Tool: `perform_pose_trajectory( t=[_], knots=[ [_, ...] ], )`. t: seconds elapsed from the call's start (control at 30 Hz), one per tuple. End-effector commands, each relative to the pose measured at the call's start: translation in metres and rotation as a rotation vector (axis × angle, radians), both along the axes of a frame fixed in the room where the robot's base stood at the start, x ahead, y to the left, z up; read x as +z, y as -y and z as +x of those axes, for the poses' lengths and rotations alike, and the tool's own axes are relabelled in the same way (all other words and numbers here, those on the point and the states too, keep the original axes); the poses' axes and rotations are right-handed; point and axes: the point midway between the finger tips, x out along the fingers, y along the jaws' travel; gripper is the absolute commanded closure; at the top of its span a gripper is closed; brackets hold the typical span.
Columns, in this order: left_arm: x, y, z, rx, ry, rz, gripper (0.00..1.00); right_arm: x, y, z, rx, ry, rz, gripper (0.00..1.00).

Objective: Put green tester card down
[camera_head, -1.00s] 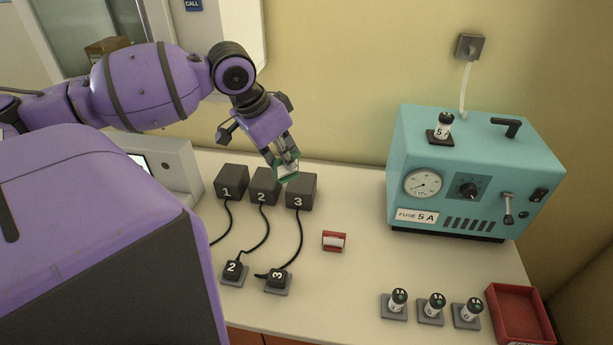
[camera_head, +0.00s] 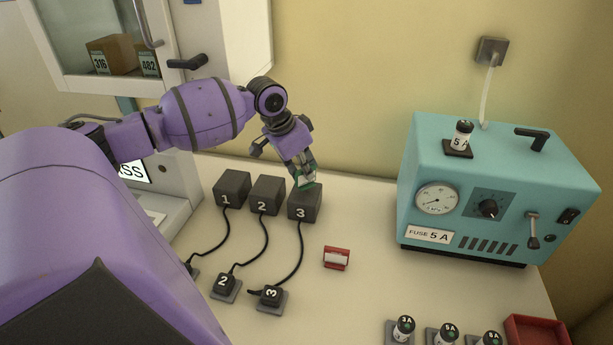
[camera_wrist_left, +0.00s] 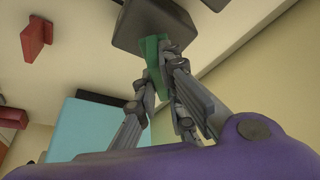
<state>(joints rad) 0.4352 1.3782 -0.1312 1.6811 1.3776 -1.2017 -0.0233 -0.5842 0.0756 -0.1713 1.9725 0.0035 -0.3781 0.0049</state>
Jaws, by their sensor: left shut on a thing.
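My left gripper (camera_head: 302,177) is shut on the green tester card (camera_head: 308,186), beside the top of the black block marked 3 (camera_head: 305,205). In the left wrist view the green card (camera_wrist_left: 152,58) is between the fingertips (camera_wrist_left: 160,65), in front of a dark block (camera_wrist_left: 150,25). I cannot tell whether the card touches the block. A small red holder (camera_head: 336,258) with a white front stands on the bench to the right of block 3. My right gripper is not in view.
Blocks 1 (camera_head: 232,187) and 2 (camera_head: 267,194) stand left of block 3, with cables to plugs (camera_head: 224,284) in front. A teal fuse machine (camera_head: 480,200) stands at the right. Fuses (camera_head: 403,328) and a red tray (camera_head: 540,328) are at the front right. The bench (camera_head: 370,215) is clear between.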

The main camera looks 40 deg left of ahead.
Motion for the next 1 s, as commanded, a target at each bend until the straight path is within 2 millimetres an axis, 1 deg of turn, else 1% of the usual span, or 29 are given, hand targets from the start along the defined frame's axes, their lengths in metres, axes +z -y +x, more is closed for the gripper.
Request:
perform_pose_trajectory(
  t=[0.03, 0.1, 0.37, 0.5, 0.53, 0.6, 0.67, 1.0],
  knots=[
    [-0.011, 0.001, -0.002, 0.001, -0.006, -0.002, 1.0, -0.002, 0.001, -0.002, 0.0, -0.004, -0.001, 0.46],
    [-0.018, 0.0, -0.001, 0.001, -0.002, -0.001, 1.0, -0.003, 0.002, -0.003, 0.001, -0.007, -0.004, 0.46],
    [-0.018, 0.0, -0.001, -0.001, -0.001, 0.001, 1.0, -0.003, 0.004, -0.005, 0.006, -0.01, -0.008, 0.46],
    [-0.022, 0.0, -0.001, 0.0, 0.0, -0.001, 1.0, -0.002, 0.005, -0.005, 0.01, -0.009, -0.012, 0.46],
    [-0.022, 0.0, -0.001, -0.001, 0.0, 0.0, 0.89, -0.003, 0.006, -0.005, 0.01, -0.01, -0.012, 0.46],
    [-0.022, 0.0, -0.001, -0.001, -0.001, 0.001, 0.79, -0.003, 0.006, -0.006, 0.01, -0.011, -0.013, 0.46],
    [-0.022, 0.0, -0.001, -0.001, -0.001, 0.001, 0.72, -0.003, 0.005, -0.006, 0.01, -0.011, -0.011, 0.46],
    [-0.02, 0.0, -0.001, -0.001, -0.001, 0.002, 0.72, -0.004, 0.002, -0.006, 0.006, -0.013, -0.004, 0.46]
  ],
)
